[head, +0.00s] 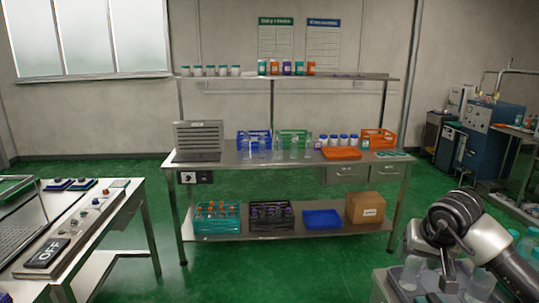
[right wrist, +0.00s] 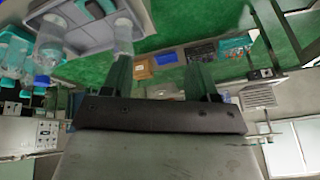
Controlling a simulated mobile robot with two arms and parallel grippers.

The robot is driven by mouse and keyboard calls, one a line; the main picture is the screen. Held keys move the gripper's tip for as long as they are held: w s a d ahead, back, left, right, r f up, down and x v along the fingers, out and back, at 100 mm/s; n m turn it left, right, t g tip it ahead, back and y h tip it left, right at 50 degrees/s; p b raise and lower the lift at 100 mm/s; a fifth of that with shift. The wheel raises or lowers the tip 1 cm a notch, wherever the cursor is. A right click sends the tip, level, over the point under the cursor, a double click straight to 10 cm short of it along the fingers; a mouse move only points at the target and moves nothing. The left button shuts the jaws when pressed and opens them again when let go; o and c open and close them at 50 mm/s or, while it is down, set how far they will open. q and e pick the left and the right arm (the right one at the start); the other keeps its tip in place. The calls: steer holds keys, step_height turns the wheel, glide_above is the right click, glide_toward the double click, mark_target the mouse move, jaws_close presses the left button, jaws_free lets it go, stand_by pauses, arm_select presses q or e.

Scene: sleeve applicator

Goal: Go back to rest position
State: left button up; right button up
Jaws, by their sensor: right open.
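My right gripper (head: 447,274) is at the lower right of the head view, low over a grey tray (head: 385,285) that holds clear bottles (head: 411,272). In the right wrist view my right gripper (right wrist: 160,76) shows two dark fingers spread apart with nothing between them. That view looks upside down. There the grey tray (right wrist: 92,38) and a clear bottle (right wrist: 123,35) are at the upper left, beside the fingers. My left gripper is not in view.
A steel workbench (head: 225,164) with glassware and crates stands ahead. A side table (head: 95,255) with an OFF panel (head: 46,253) is at left. Blue machines (head: 490,118) stand at right. Green floor (head: 260,265) is clear between.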

steer(key=s+a+r+m+t+y, duration=0.1)
steer(key=s+a+m+t+y, duration=0.15)
steer(key=a+m+y, duration=0.65)
steer(key=s+a+r+m+t+y, duration=0.15)
steer(key=s+a+y, duration=0.25)
steer(key=a+y, duration=0.65)
steer(key=d+m+t+h, duration=0.2)
steer(key=m+t+h, duration=0.75)
steer(key=m, duration=1.25)
steer(key=s+d+f+m+h, duration=0.2)
steer(key=d+f+m+h, duration=0.3)
steer(key=m, duration=0.5)
steer(key=s+d+f+m+h, duration=0.25)
steer(key=f+m+h, duration=0.3)
steer(key=m, duration=0.55)
steer(key=s+f+m+g, duration=1.3)
steer(key=s+f+g, duration=0.25)
steer(key=s, duration=0.45)
step_height(320, 180, down, 25)
steer(key=s, duration=0.1)
steer(key=s+d+f+g, duration=0.1)
steer(key=s+d+f, duration=0.1)
steer(key=s+f, duration=1.4)
steer(key=shift+f+g, duration=0.2)
steer(key=shift+g, duration=0.2)
